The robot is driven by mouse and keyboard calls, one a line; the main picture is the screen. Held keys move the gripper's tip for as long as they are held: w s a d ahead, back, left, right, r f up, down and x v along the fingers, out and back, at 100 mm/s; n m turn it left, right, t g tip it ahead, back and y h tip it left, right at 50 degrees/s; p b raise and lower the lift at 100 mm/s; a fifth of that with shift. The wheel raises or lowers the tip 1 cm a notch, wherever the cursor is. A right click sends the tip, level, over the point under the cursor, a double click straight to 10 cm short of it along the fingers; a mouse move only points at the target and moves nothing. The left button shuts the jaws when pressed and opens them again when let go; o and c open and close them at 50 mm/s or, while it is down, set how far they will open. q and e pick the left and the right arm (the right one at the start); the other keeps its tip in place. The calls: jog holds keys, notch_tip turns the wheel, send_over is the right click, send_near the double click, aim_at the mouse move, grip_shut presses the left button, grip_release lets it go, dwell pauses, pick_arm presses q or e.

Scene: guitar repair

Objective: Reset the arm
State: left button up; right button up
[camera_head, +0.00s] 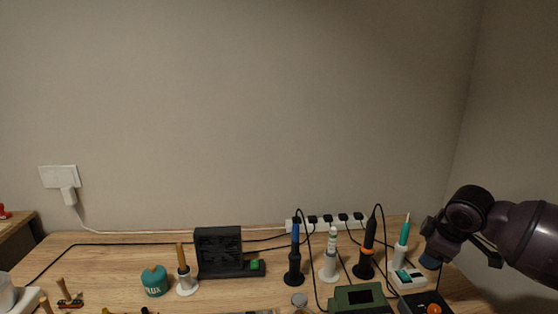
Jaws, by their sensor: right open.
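My right arm comes in from the right edge. Its gripper (432,252) is raised over the right end of the wooden workbench (110,263). The gripper is open, and I see nothing held in it. My left gripper is not in view.
A black fume fan (219,252), teal flux jar (154,281) and green station (360,298) are also there. A power strip (328,222) lies behind.

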jog(key=w+a+t+y, duration=0.25)
jog(key=a+t, duration=0.25)
jog(key=a, duration=0.3)
jog(key=s+a+f+m+t, duration=0.1)
jog(key=s+f, duration=0.3)
jog(key=s, duration=0.1)
jog(key=s+a+f+m+t+y+p, duration=0.1)
jog(key=s+a+f+m, duration=0.1)
jog(key=s+f, duration=0.2)
jog(key=s+a+f+m+t, duration=0.1)
jog(key=s+f+t, duration=0.1)
jog(key=s+f, duration=0.2)
jog(key=shift+s+a+f+m+p, duration=0.15)
jog(key=shift+s+m+p, duration=0.25)
jog(key=shift+s, duration=1.25)
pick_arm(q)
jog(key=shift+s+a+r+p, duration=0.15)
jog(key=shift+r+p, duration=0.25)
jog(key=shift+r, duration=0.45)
pick_arm(e)
jog(key=s+d+f+m+g+h, duration=0.1)
jog(key=s+f+m, duration=0.1)
jog(key=s+f, duration=0.4)
jog(key=s+d+f+m+g+h, duration=0.2)
jog(key=s+f, duration=0.4)
jog(key=s, duration=0.8)
jog(key=shift+s+d+m, duration=0.2)
jog(key=shift+s+m, duration=0.15)
jog(key=shift+m, duration=0.25)
jog(key=shift+h, duration=0.25)
